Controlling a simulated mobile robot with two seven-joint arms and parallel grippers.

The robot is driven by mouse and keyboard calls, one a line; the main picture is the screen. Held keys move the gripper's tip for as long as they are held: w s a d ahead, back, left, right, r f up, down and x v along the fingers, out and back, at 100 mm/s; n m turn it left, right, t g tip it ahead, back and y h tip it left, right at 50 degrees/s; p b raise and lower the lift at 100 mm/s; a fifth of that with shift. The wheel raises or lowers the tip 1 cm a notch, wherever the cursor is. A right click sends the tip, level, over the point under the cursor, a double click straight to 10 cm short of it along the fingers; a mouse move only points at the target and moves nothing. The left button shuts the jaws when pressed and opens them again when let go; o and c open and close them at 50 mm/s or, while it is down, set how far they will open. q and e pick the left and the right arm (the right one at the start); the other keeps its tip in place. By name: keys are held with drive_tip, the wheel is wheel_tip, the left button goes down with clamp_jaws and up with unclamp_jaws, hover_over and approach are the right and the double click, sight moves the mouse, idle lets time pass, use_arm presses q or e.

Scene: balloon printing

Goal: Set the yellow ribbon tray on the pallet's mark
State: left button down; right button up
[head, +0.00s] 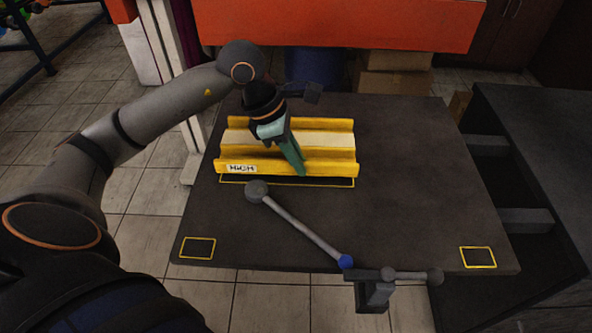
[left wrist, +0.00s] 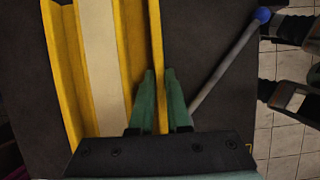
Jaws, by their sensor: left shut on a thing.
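The yellow ribbon tray (head: 335,138), a ridged piece with a pale middle strip and a "HIGH" label, is over the dark pallet top (head: 420,200). A yellow outlined mark (head: 290,184) shows along the tray's front edge; the tray hides the rest of it. I cannot tell whether the tray touches the surface. My left gripper (head: 298,165), with green fingers, is shut on the tray's front wall. In the left wrist view the fingers (left wrist: 158,85) sit on either side of one wall of the tray (left wrist: 130,50). My right gripper is not in view.
A grey rod (head: 305,228) with a blue ball end and a black clamp (head: 374,290) lies across the front. Small yellow squares mark the front left (head: 197,248) and front right (head: 478,257). A dark bench (head: 540,150) stands right; an orange panel (head: 340,22) is behind.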

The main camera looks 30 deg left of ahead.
use_arm(q)
drive_tip(key=shift+w+a+f, duration=0.15)
drive_tip(key=shift+a+f, duration=0.1)
drive_tip(key=shift+f, duration=0.1)
drive_tip(key=shift+w+a+f, duration=0.1)
drive_tip(key=shift+f, duration=1.6)
drive_tip(key=c, duration=0.9)
unclamp_jaws()
drive_tip(key=shift+f, duration=0.1)
drive_tip(key=v, duration=1.2)
drive_tip(key=shift+p, duration=0.4)
